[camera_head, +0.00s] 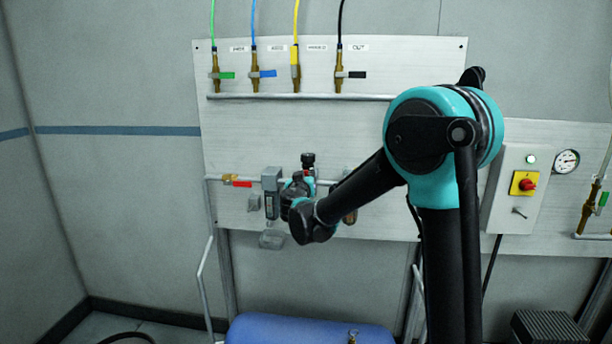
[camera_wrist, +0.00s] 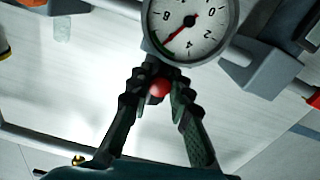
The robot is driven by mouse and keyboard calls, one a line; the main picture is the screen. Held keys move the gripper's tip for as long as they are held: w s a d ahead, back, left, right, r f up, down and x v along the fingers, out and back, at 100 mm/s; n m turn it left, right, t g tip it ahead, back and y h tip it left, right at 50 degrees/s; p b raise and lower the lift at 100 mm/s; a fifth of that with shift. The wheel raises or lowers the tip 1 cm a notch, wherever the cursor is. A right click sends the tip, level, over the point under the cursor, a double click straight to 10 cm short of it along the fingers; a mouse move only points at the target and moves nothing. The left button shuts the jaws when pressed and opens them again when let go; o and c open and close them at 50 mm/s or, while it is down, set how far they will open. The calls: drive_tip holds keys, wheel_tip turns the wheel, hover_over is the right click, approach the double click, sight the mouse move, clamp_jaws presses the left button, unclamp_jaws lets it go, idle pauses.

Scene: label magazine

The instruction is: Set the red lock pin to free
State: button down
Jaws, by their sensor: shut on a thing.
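The red lock pin (camera_wrist: 159,88) shows in the wrist view as a small round red head just below a pressure gauge. My gripper (camera_wrist: 158,84) has its two dark fingertips closed around this head, one on each side. The pin's shaft is hidden behind the fingers and the gauge. In the head view my gripper is at the lower pipe of the wall panel, beside a grey filter unit. My wrist covers most of it, and the pin cannot be made out there.
The white-faced gauge (camera_wrist: 190,25) sits right above the fingertips. A grey block (camera_wrist: 262,75) on the pipe is to the right. In the head view, a red-handled valve (camera_head: 240,184) is left of my wrist, and a blue tank (camera_head: 300,330) lies below the panel.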

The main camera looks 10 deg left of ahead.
drive_tip(key=shift+s, duration=1)
drive_tip(key=c, duration=1.4)
unclamp_jaws()
drive_tip(key=shift+o, duration=0.2)
drive_tip(key=s, duration=1.2)
drive_tip(key=shift+a, duration=0.25)
drive_tip(key=shift+d, duration=0.1)
